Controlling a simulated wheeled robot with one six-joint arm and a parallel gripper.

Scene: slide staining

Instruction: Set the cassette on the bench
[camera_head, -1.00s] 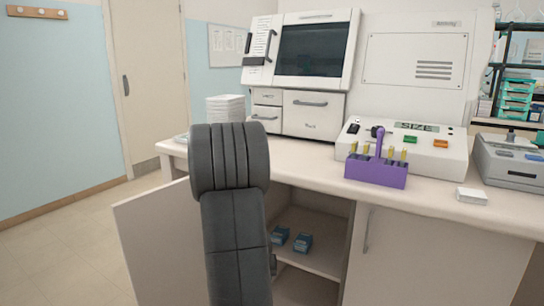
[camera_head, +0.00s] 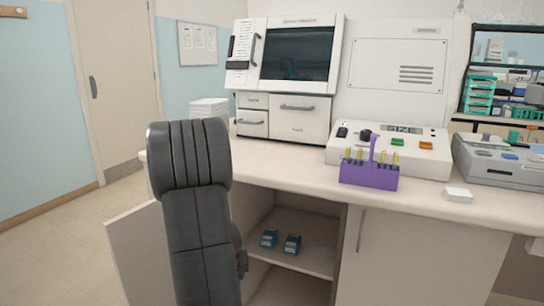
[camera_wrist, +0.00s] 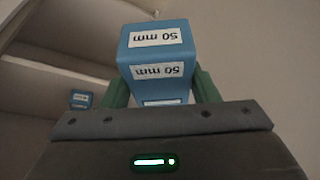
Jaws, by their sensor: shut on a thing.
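In the wrist view my gripper (camera_wrist: 161,92) is shut on the cassette (camera_wrist: 157,55), a blue box with white "50 mm" labels that read upside down. The green fingers press on its two sides. The head view does not show my gripper or the held cassette; my dark arm covers that area. The pale bench (camera_head: 290,175) runs across the head view, with a bare strip along its front edge. Two similar blue boxes (camera_head: 269,238) (camera_head: 292,244) sit on the shelf in the open cabinet below. One such box (camera_wrist: 81,99) shows at left in the wrist view.
A purple rack (camera_head: 368,178) with yellow-topped items stands on the bench before a white control unit (camera_head: 435,155). A small white block (camera_head: 458,195) and a grey device (camera_head: 500,165) are to the right. The open cabinet door (camera_head: 140,255) juts out at lower left.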

